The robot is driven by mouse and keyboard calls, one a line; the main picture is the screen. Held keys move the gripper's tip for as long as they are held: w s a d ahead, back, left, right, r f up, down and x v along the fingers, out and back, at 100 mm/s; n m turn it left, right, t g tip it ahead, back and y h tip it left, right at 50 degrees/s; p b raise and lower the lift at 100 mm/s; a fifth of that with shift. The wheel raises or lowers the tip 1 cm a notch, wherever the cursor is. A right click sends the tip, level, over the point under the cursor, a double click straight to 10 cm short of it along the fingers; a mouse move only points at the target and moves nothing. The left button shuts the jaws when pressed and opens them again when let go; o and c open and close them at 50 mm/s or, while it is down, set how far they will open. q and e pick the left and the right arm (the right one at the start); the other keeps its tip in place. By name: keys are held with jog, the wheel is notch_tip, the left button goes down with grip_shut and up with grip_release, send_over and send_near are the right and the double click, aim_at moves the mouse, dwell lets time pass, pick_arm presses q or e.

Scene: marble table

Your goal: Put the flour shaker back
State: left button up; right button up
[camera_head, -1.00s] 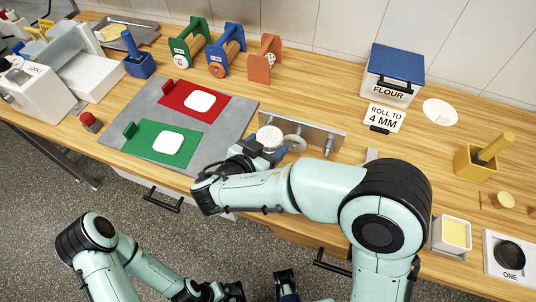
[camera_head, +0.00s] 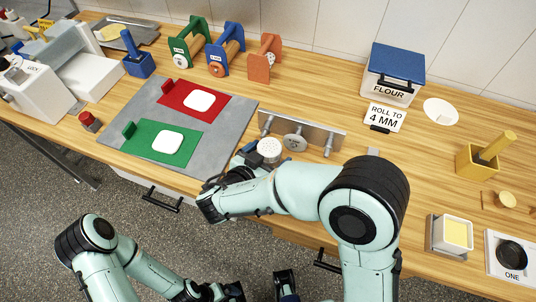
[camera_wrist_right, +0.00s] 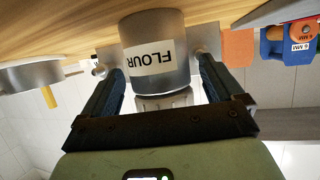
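The flour shaker (camera_wrist_right: 155,50) is a grey cylinder with a white FLOUR label, upside down in the tilted right wrist view. In the head view its white perforated lid (camera_head: 269,149) faces up, in front of the metal rack. Whether the shaker's base touches the table is unclear. My left arm is low at the left; its gripper is cut off at the bottom edge.
Just behind the shaker stands the metal rack (camera_head: 325,133) with round fittings. The grey mat (camera_head: 215,132) with red and green boards lies left. The flour bin (camera_head: 390,85) and ROLL TO 4 MM sign (camera_head: 384,117) stand back right. Wood between the rack and bin is clear.

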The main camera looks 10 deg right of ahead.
jog(key=shift+r+p, duration=0.2)
jog(key=shift+p, duration=0.15)
jog(key=b+v, duration=0.1)
jog(key=v, duration=1.1)
jog(key=shift+b, duration=0.3)
jog(key=shift+w+a+f, duration=0.1)
